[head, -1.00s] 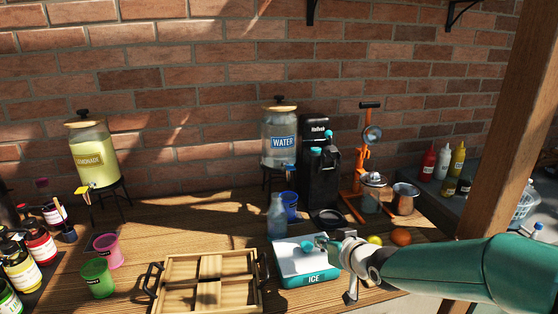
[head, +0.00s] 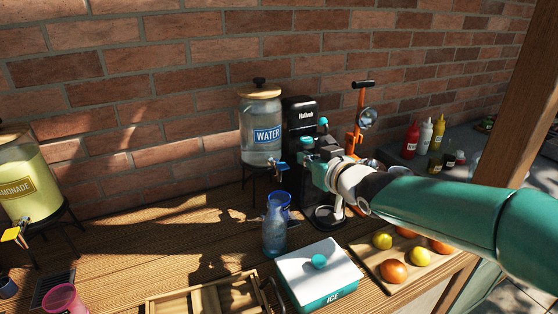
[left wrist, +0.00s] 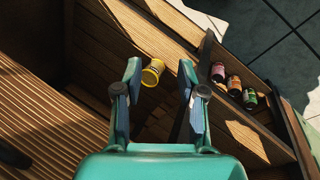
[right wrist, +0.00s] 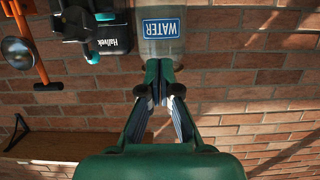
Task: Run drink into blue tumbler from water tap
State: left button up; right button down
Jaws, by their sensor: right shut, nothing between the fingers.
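The water dispenser (head: 259,135), a glass jar with a wooden lid and WATER label, stands on a dark stand by the wall. Its blue-handled tap (head: 279,167) sticks out low on the front. The blue tumbler (head: 284,199) stands upright on the table about below the tap, partly hidden by a blue bottle; its contents cannot be made out. My right gripper (head: 303,165) is shut and empty, just right of the tap; I cannot tell whether it touches. In the right wrist view its tips (right wrist: 159,70) meet before the jar. My left gripper (left wrist: 157,80) is open and empty.
The translucent blue bottle (head: 274,235) stands in front of the tumbler. A closed ice box (head: 318,272), a wooden tray (head: 205,297) and a fruit board (head: 378,268) are nearer. A black machine (head: 304,118) stands right of the dispenser.

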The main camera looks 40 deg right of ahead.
jog(key=shift+r, duration=0.1)
jog(key=p, duration=0.3)
send_over(280, 164)
jog(key=s, duration=0.3)
notch_tip(280, 164, down, 2)
jog(key=shift+a+f+p, duration=0.15)
jog(key=shift+f+p, duration=0.15)
jog(key=shift+f, duration=0.85)
jog(key=shift+a+f+p, duration=0.1)
jog(key=shift+f+p, duration=0.2)
jog(key=shift+f, duration=0.85)
